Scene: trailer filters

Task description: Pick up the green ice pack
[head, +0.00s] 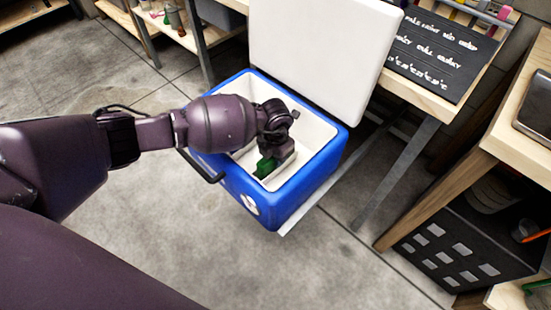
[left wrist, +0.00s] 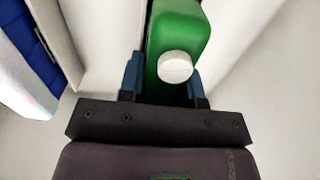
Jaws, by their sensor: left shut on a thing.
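The green ice pack (left wrist: 178,30) is a green block with a round white cap, seen in the left wrist view between the two blue fingers of my left gripper (left wrist: 164,82). My left gripper is shut on it. In the head view the ice pack (head: 266,166) shows as a green patch inside the open blue cooler (head: 292,208), partly hidden by my left gripper (head: 272,155). The gripper reaches down between the white inner walls. I cannot tell whether the pack touches the cooler floor. My right gripper is not in view.
The cooler's white lid (head: 325,55) stands open at the back. A black sign (head: 432,55) leans on a wooden table behind it. Another wooden table (head: 500,110) and a black crate (head: 460,245) are at the right. The concrete floor in front is clear.

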